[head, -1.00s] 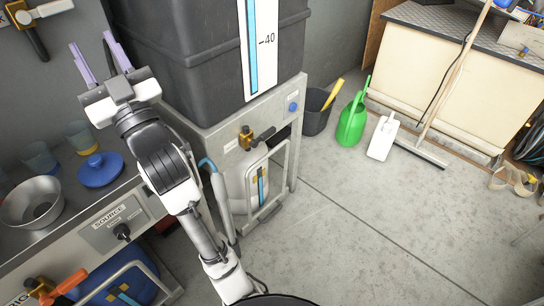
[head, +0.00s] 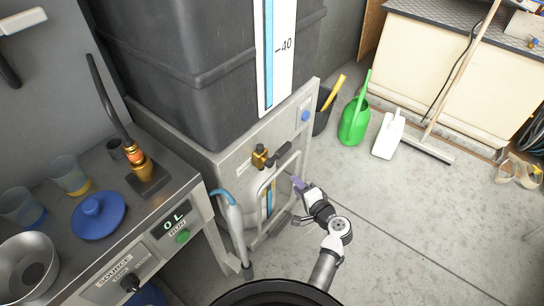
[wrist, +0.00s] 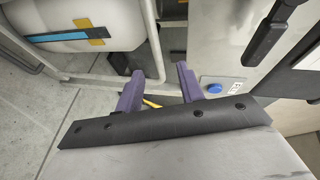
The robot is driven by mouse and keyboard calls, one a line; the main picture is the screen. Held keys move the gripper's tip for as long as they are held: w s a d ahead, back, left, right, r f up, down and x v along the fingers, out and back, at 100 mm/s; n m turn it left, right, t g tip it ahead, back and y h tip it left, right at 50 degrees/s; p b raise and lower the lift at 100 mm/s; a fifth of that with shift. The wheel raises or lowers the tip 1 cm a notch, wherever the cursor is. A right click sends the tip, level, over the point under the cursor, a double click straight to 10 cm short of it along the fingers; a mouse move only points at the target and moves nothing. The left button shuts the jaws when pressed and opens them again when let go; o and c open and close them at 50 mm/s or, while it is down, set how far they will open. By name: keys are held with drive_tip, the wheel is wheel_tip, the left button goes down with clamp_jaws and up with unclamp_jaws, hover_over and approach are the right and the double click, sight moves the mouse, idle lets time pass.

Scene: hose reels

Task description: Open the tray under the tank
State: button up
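The dark grey tank (head: 205,75) with a white level gauge (head: 278,55) stands on a grey metal stand (head: 232,152). Under it, a tubular metal frame (head: 297,160) stands in front of a white canister with a blue and yellow strip, which also shows in the wrist view (wrist: 75,22). I cannot clearly see a tray floor. My gripper (head: 297,183) is low at the right side of this frame. In the wrist view its purple fingers (wrist: 159,88) are apart, with a light bar (wrist: 152,40) of the frame running down toward the gap. I cannot tell whether they touch it.
A brass valve with a black handle (head: 261,157) sits on the stand front above the frame. A blue button (head: 305,116) is at its upper right. A bench with a blue lid (head: 98,215) is at the left. A green watering can (head: 354,122) stands right.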

sight(282, 170)
drive_tip(key=shift+m+t, duration=0.3)
drive_tip(key=shift+m, duration=0.2)
drive_tip(key=x, duration=0.9)
drive_tip(key=f+x, duration=0.1)
drive_tip(key=x, duration=0.3)
drive_tip(key=shift+w+a+f, duration=0.1)
drive_tip(key=shift+w+f, duration=0.05)
clamp_jaws()
